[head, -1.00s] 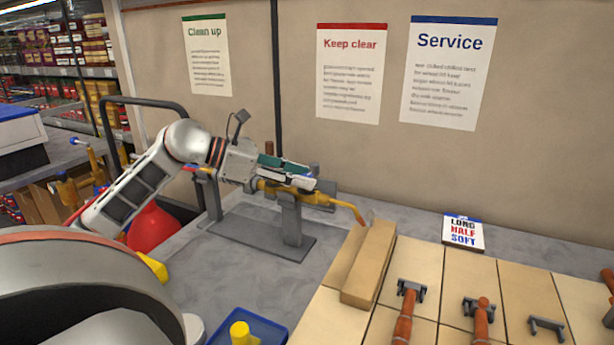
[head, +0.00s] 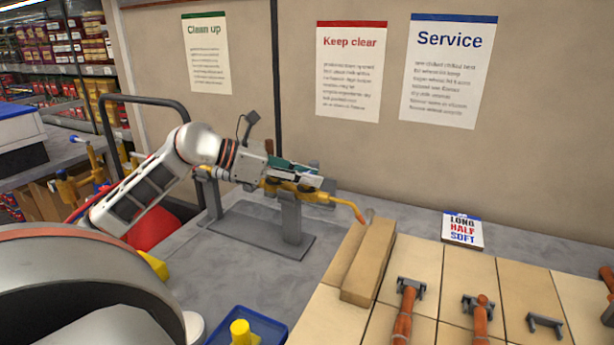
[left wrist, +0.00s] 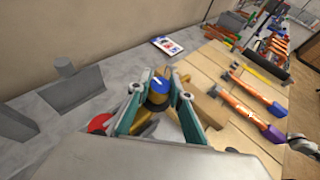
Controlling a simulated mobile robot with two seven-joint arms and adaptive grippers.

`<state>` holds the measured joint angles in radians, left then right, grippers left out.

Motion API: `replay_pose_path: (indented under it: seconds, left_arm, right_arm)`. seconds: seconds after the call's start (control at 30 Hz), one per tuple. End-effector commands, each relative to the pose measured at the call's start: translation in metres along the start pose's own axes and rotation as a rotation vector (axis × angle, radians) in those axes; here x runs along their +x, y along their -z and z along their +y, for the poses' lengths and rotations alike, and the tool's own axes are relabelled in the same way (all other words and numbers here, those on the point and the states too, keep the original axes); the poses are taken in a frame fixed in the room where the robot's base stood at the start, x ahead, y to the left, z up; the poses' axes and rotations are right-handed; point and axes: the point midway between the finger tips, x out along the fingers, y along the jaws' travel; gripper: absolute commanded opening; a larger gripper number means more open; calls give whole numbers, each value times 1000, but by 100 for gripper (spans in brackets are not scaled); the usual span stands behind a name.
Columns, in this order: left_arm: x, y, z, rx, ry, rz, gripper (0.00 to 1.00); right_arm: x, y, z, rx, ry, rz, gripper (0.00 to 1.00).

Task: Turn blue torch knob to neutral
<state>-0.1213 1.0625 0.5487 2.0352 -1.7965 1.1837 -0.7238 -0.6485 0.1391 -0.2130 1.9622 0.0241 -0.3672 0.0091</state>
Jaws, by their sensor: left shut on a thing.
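The yellow torch (head: 285,187) lies across a grey stand (head: 291,215), its orange tip (head: 360,211) pointing right. My left gripper (head: 318,178) reaches over the torch from the left. In the left wrist view, the blue knob (left wrist: 158,83), with a white mark on top, sits between the green-sided fingers of this gripper (left wrist: 160,92). The gripper is shut on the knob. A red knob (left wrist: 100,122) shows just left of the fingers. In the head view the fingers mostly hide the blue knob.
A wooden block (head: 368,262) lies right of the stand on a tiled board. Wooden-handled tools (head: 404,315) rest further right. A blue tray (head: 265,325) with a yellow piece stands in front. A small sign card (head: 462,229) lies near the wall. Grey bench beside the stand is clear.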

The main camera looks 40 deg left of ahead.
Motion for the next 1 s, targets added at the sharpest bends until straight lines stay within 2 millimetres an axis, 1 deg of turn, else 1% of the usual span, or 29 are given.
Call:
replay_pose_path:
  seconds: [0.1, 0.27, 0.6, 0.63, 0.7, 1.0]
  left_arm:
    - [0, 2, -1, -15, -47, 2, 0]
    - [0, 1, 0, -38, -98, 1, 0]
    - [0, 0, 0, -45, -111, -1, 0]
    - [0, 0, 0, -45, -111, -1, 23]
    - [0, 0, 0, -45, -110, -2, 38]
    - [0, 0, 0, -45, -110, -1, 38]
  right_arm:
    - [2, -4, -1, 1, 1, -3, 38]
    - [2, -6, -1, 0, 1, -4, 38]
    - [2, -6, -1, 0, 0, -4, 38]
    - [2, -6, -1, 0, 0, -4, 38]
    - [2, -6, -1, 0, 0, -4, 38]
    - [2, -7, 0, -2, 0, -6, 38]
